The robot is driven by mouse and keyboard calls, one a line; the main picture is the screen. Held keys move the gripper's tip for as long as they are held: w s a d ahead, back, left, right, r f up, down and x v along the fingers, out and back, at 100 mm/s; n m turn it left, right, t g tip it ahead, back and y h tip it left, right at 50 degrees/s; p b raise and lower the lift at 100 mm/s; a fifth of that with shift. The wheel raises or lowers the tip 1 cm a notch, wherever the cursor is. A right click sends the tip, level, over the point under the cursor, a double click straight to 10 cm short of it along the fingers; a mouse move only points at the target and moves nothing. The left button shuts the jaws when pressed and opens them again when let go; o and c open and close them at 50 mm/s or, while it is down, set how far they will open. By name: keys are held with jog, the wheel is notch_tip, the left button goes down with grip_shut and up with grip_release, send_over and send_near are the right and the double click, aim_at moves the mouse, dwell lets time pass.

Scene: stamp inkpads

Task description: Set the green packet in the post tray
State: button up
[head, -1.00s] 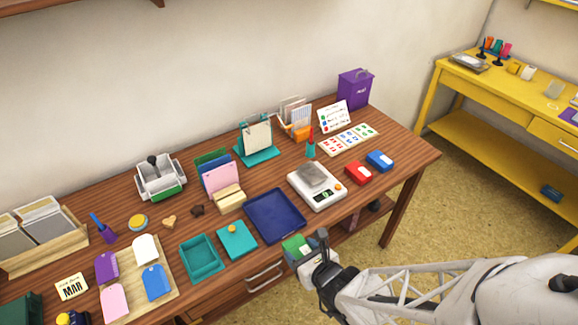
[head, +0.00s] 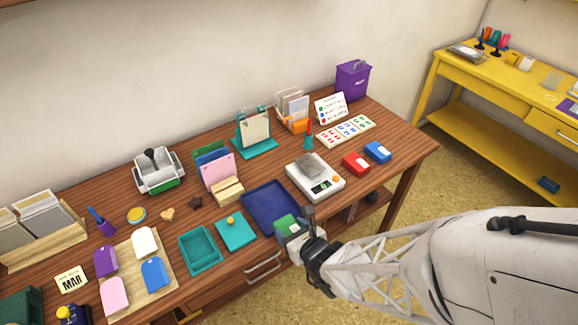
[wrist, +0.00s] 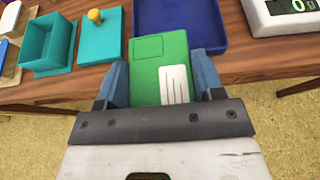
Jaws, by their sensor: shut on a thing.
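The green packet (wrist: 146,66), flat with a white label, is held between the two fingers of my gripper (wrist: 162,80) in the wrist view. In the head view my gripper (head: 295,226) is at the front edge of the desk, with the green packet (head: 286,223) at its tip. The blue tray (head: 262,213), which I take for the post tray, lies flat and empty on the desk. In the wrist view the packet's far end overlaps the near edge of the blue tray (wrist: 205,22). The height between packet and tray is hard to tell.
A teal box (head: 200,252) and its lid (head: 235,232) sit left of the tray. A white scale (head: 315,182) stands close on the right, and a wooden block (head: 228,191) stands behind. Red (head: 355,163) and blue (head: 377,152) inkpads lie further right.

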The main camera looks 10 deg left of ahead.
send_over(278, 216)
jog(key=shift+w+f, duration=0.15)
jog(key=shift+f, duration=0.35)
jog(key=shift+f, duration=0.1)
jog(key=shift+f, duration=1.65)
jog(key=shift+f, duration=0.15)
jog(key=o, duration=1.1)
jog(key=shift+c, duration=0.2)
jog(key=v, duration=1.2)
